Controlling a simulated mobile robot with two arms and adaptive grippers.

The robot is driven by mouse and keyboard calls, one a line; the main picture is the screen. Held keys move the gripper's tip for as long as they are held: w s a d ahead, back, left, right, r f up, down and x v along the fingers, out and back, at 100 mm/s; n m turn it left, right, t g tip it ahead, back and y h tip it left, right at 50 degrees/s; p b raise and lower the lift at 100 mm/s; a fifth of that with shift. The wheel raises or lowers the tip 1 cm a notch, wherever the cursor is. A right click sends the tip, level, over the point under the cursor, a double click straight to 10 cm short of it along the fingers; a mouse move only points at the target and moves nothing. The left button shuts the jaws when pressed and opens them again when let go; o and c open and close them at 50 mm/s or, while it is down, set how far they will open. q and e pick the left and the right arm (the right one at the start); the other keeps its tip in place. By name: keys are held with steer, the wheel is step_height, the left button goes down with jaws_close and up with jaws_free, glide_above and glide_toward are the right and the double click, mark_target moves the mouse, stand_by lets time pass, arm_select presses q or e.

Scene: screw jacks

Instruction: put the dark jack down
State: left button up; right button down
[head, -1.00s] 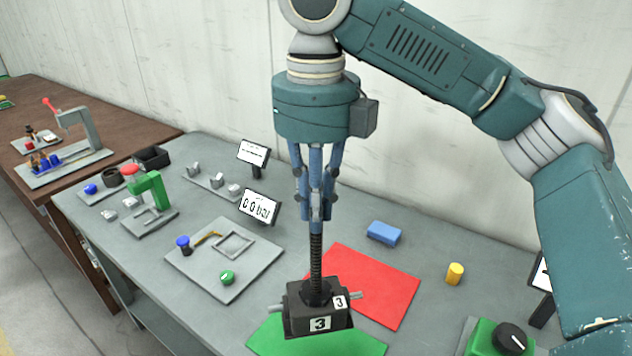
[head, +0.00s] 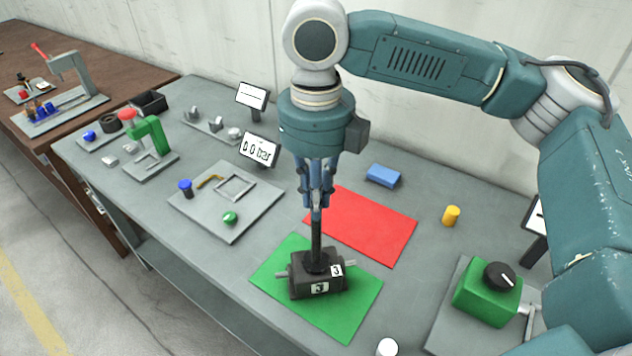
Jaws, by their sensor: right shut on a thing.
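The dark jack (head: 318,277) is a black block with white labels marked 3, short side shafts and a tall upright screw. It is upright over the middle of the green mat (head: 352,318). It looks to be on the mat or just above it; I cannot tell which. My right gripper (head: 316,205) points down and is shut on the top of the jack's screw. The red mat (head: 385,232) lies behind the green one and is empty. My left gripper is not in view.
A blue block (head: 383,175) and a yellow cylinder (head: 451,216) stand near the red mat. A green box with a black knob (head: 499,275) is at the right. A grey plate with small parts (head: 240,225) lies at the left. A white-topped cylinder (head: 387,347) stands at the front edge.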

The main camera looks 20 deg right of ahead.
steer(key=shift+r, duration=0.1)
stand_by(0.3)
steer(key=c, duration=1.8)
jaws_free()
steer(key=shift+f, duration=0.25)
steer(key=shift+o, duration=0.4)
steer(key=shift+s, duration=0.2)
step_height(320, 180, up, 11)
steer(key=shift+w+r+b, duration=0.15)
steer(key=shift+r+b, duration=0.05)
steer(key=shift+b, duration=0.15)
steer(key=shift+r, duration=0.4)
